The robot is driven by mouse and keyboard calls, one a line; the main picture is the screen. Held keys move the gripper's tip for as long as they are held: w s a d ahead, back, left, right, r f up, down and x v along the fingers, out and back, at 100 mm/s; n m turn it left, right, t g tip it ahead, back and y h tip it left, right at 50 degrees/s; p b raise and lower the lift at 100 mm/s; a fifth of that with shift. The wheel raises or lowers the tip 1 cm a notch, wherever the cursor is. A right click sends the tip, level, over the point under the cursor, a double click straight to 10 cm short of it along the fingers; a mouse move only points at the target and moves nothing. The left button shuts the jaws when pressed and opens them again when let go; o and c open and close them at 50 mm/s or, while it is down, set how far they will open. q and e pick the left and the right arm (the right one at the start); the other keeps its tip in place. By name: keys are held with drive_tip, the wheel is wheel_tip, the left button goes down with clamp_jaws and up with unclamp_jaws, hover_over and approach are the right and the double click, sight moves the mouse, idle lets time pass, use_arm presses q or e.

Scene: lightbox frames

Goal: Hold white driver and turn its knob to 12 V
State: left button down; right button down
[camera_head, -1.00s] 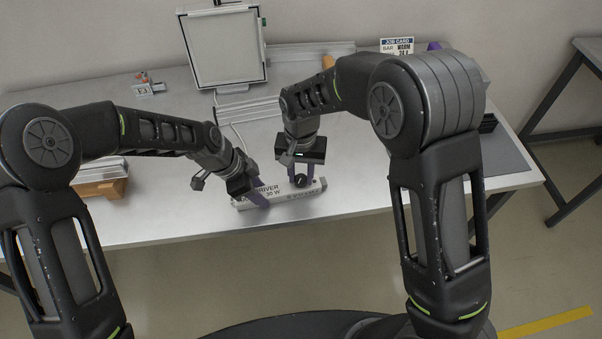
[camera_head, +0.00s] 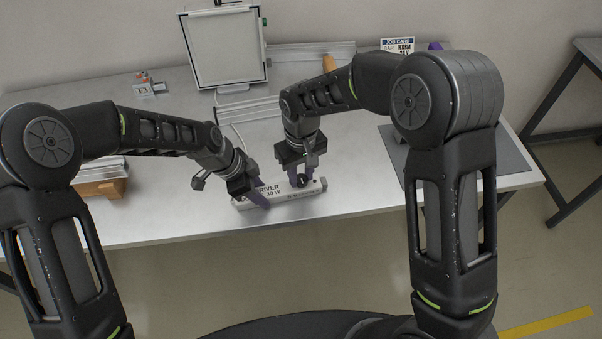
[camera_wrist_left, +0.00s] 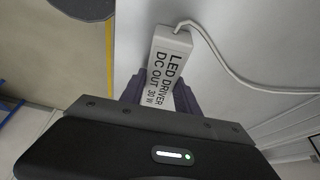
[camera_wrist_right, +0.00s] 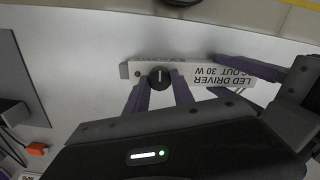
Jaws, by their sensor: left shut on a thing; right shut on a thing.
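The white driver (camera_head: 311,191), a long box labelled "LED DRIVER DC OUT 30 W", lies near the table's front edge. My left gripper (camera_head: 259,197) is shut across its left part; the left wrist view shows the driver (camera_wrist_left: 171,42) between the purple fingers. The black knob (camera_wrist_right: 159,76) is near the driver's other end, with a pale pointer line on it. My right gripper (camera_wrist_right: 160,86) is shut on the knob, one finger at each side. In the head view my right gripper (camera_head: 301,178) partly covers the knob. The voltage marks are too small to read.
A white cable (camera_wrist_left: 225,73) leaves the driver's end. A framed panel (camera_head: 224,48) stands at the back, with metal profiles (camera_head: 250,108) before it. A job card (camera_head: 397,46) stands at the back right. A grey mat (camera_head: 500,160) lies right.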

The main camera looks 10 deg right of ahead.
sight(301, 178)
idle(0.3)
drive_tip(key=c, duration=1.1)
unclamp_jaws()
drive_tip(key=shift+o, duration=0.2)
wheel_tip(301, 178, up, 12)
use_arm(q)
drive_tip(key=c, duration=0.8)
unclamp_jaws()
